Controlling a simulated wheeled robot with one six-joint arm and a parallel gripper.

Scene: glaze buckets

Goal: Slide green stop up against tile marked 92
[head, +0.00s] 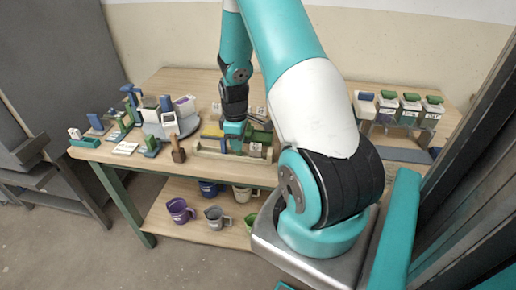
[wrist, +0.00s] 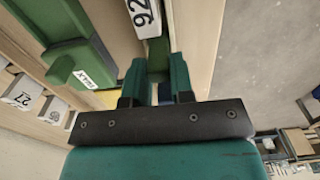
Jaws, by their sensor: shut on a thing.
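My gripper (wrist: 158,82) points down at the wooden rail on the bench and is shut on the green stop (wrist: 156,54), which shows between and just beyond the fingers in the wrist view. The white tile marked 92 (wrist: 142,16) lies right beyond the stop, at the top edge of that view. Stop and tile look very close; I cannot tell whether they touch. In the head view my gripper (head: 233,146) is over the rail (head: 212,152), and the stop is hidden behind it.
A green part with a small white label (wrist: 85,79) and a tile marked 27 (wrist: 22,90) lie to the left in the wrist view. A wooden-handled brush (head: 178,152) stands left of the rail. Lidded buckets (head: 410,106) stand on the right, and mugs (head: 180,210) on the lower shelf.

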